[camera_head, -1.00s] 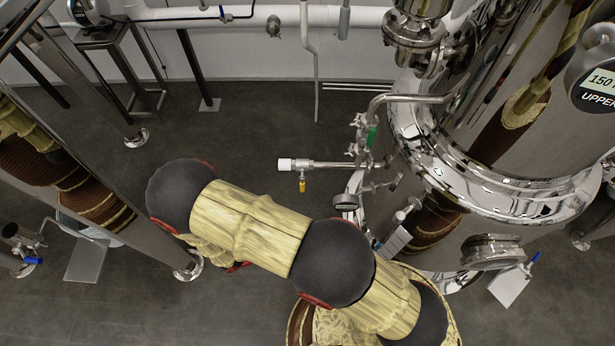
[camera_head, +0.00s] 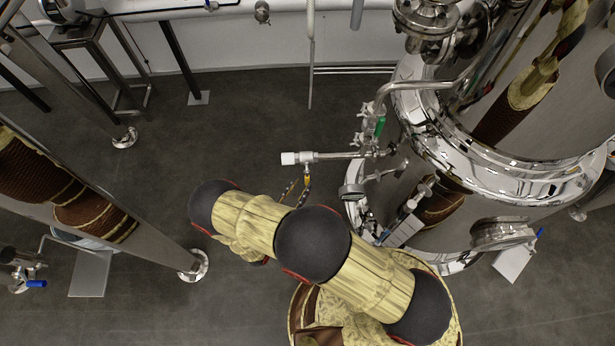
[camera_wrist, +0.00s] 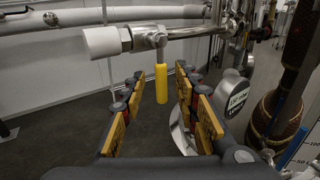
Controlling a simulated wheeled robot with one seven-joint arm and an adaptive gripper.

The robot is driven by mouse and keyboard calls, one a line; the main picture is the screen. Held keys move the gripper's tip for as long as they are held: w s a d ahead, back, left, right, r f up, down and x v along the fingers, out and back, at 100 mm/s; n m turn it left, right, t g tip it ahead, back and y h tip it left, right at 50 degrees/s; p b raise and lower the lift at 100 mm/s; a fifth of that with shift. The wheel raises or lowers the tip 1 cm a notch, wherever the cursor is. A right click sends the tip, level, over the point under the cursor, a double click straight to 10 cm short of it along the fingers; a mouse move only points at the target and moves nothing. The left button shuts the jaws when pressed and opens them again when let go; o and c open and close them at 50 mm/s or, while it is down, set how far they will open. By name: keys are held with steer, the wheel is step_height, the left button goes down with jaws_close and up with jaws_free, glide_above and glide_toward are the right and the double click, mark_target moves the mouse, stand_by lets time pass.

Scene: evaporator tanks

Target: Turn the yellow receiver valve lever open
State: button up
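The yellow lever (camera_wrist: 162,84) hangs straight down from a valve on a horizontal metal pipe with a white end cap (camera_wrist: 101,42), in the wrist view. My gripper (camera_wrist: 158,84) is open, with its yellow-padded fingers on either side of the lever's lower part. I cannot tell whether either pad touches it. In the head view the lever (camera_head: 307,180) shows small below the pipe with its white cap (camera_head: 289,158). My gripper (camera_head: 296,192) reaches it from below, partly hidden behind my arm.
A polished steel tank (camera_head: 520,175) stands to the right of the lever, with a green-handled valve (camera_head: 379,127) and a round gauge (camera_head: 352,192) close by. A slanting metal post (camera_head: 120,190) stands on the left. Open dark floor (camera_head: 235,120) lies between.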

mark_target(306, 179)
steer(key=shift+b+x, duration=0.65)
steer(key=shift+x, duration=1.9)
steer(key=c, duration=0.3)
jaws_close()
